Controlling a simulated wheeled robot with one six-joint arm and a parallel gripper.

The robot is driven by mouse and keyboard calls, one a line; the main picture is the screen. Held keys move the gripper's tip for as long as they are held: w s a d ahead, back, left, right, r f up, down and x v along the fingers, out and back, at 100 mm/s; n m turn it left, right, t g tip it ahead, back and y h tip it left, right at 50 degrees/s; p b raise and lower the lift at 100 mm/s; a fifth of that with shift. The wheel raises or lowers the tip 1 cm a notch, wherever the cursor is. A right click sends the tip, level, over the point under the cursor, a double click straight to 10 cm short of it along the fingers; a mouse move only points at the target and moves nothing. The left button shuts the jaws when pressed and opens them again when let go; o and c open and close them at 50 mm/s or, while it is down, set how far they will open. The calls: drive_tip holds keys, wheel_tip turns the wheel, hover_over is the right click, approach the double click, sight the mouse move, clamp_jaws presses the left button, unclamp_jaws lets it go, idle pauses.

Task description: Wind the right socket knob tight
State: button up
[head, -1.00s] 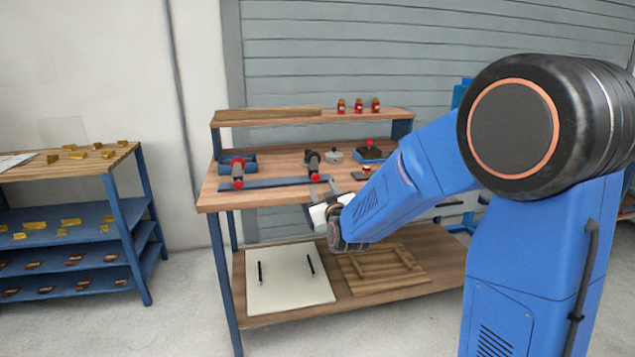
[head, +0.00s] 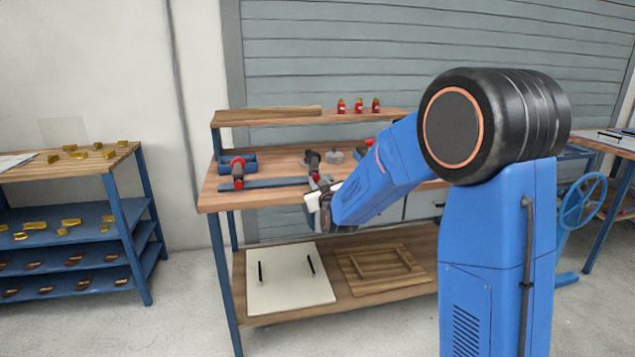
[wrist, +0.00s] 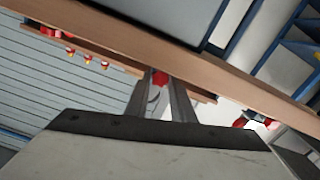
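The right socket (head: 313,160) is a dark fixture on the blue rail of the workbench. Its red knob (head: 315,177) faces the front and is partly hidden by my gripper. In the wrist view the red knob (wrist: 160,77) shows at the fingertips, between the two grey fingers. My gripper (head: 319,183) is right at the knob, and it fills the lower wrist view (wrist: 160,88). The fingers stand apart with the knob between their ends; I cannot tell whether they press on it. The left socket (head: 238,165) has a similar red knob (head: 238,184).
The rail (head: 275,183) lies along the front of the workbench (head: 220,197). A grey lidded part (head: 335,156) stands to the right of the right socket. Red bottles (head: 358,106) stand on the raised shelf (head: 270,118). A white board (head: 288,280) lies below.

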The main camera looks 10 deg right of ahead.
clamp_jaws()
drive_tip(key=m, duration=0.4)
drive_tip(key=shift+m, duration=0.3)
drive_tip(key=shift+d+m, duration=0.1)
drive_tip(key=shift+m, duration=2.2)
drive_tip(key=o, duration=0.7)
unclamp_jaws()
drive_tip(key=shift+o, duration=0.2)
